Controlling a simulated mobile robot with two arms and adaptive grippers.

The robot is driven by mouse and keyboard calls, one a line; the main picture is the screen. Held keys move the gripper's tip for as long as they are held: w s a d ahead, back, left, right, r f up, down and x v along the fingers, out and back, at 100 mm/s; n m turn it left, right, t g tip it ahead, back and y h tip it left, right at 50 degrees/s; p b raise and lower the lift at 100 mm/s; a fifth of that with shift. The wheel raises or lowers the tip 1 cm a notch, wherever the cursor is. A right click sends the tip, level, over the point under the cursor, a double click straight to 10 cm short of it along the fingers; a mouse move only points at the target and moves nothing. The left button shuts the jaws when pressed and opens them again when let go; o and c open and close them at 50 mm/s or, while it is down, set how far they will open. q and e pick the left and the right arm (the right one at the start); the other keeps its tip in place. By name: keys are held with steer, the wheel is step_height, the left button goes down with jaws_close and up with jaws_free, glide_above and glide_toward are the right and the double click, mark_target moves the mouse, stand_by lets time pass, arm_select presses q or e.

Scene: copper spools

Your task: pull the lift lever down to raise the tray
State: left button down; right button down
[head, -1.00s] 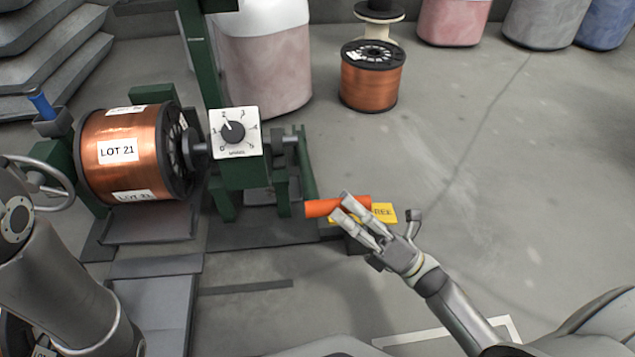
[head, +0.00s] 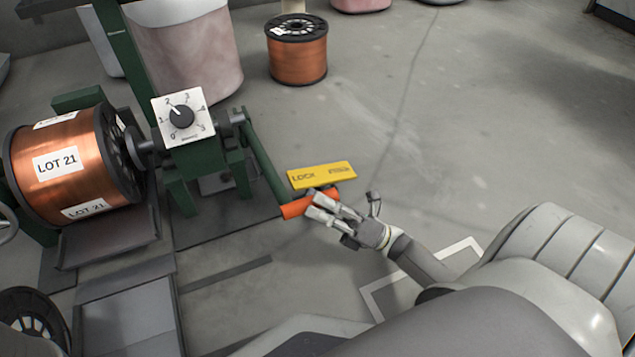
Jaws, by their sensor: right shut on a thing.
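The lift lever is a green bar (head: 264,165) that slopes down to the right from the dial post to an orange handle (head: 296,208). My right gripper (head: 322,207) is shut on the orange handle, its fingers across the grip's right part. A grey tray (head: 108,238) sits under the copper spool (head: 70,165) labelled LOT 21 at the left. Whether the spool rests on the tray cannot be told. A yellow plate (head: 322,174) reading LOCK at its left end lies just behind the handle. My left gripper is out of view.
A white dial (head: 182,116) faces up on the green stand. Another copper spool (head: 297,50) stands on the floor behind, beside a large pale bin (head: 190,50). A dark spool end (head: 32,325) shows at lower left. The floor at the right is mostly clear.

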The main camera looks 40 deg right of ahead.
steer(key=shift+w+d, duration=0.2)
steer(key=shift+w, duration=0.2)
steer(key=c, duration=1.2)
jaws_free()
steer(key=shift+w+a, duration=0.1)
steer(key=shift+o, duration=0.3)
steer(key=shift+s+f, duration=0.1)
steer(key=shift+s, duration=0.1)
steer(key=s+d+f, duration=0.2)
steer(key=s+d, duration=0.9)
steer(key=shift+d+f, duration=0.3)
